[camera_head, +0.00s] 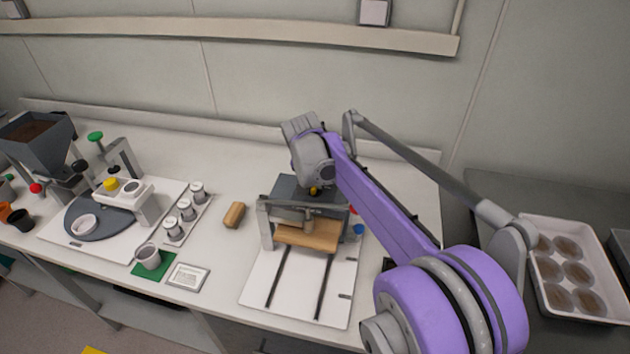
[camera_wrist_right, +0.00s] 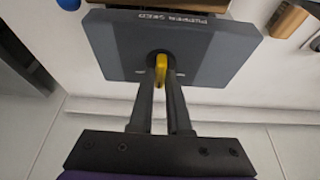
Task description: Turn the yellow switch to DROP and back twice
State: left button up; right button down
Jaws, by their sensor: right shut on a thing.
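The yellow switch (camera_wrist_right: 160,68) sits on a dark grey box (camera_wrist_right: 118,45) in the right wrist view. My right gripper (camera_wrist_right: 163,80) is shut on it, one finger on each side of its yellow lever. The lever runs roughly up and down in that picture. In the head view the dark grey box (camera_head: 285,187) stands at the back of a white board; a speck of the yellow switch (camera_head: 313,190) shows below my right wrist. The right fingers are mostly hidden there by my arm. No DROP mark can be read. My left gripper is not in view.
A wooden block (camera_head: 306,236) sits under a grey frame in front of the box. A loose wooden piece (camera_head: 234,215), a grey cup (camera_head: 148,257) and several capped jars stand to the left. A white tray of round dishes (camera_head: 540,262) is at the right.

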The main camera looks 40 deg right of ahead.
jog(key=m, duration=0.2)
jog(key=m+g, duration=0.1)
jog(key=m, duration=0.1)
jog(key=shift+w+r+m+g+h+p, duration=0.1)
jog(key=shift+w+m+g+h+p, duration=0.05)
jog(key=shift+m+g+h+p, duration=0.15)
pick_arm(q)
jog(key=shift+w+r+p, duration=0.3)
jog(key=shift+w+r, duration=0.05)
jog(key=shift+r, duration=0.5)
pick_arm(e)
jog(key=shift+w+a+m+g, duration=0.1)
jog(key=shift+m+g, duration=0.7)
jog(key=shift+m, duration=1.2)
jog(key=c, duration=0.9)
grip_release()
jog(key=shift+o, duration=0.2)
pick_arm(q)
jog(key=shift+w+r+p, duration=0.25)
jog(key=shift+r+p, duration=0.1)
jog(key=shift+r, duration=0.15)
pick_arm(e)
jog(key=v, duration=1)
jog(key=shift+a+r, duration=0.25)
jog(key=shift+r, duration=0.05)
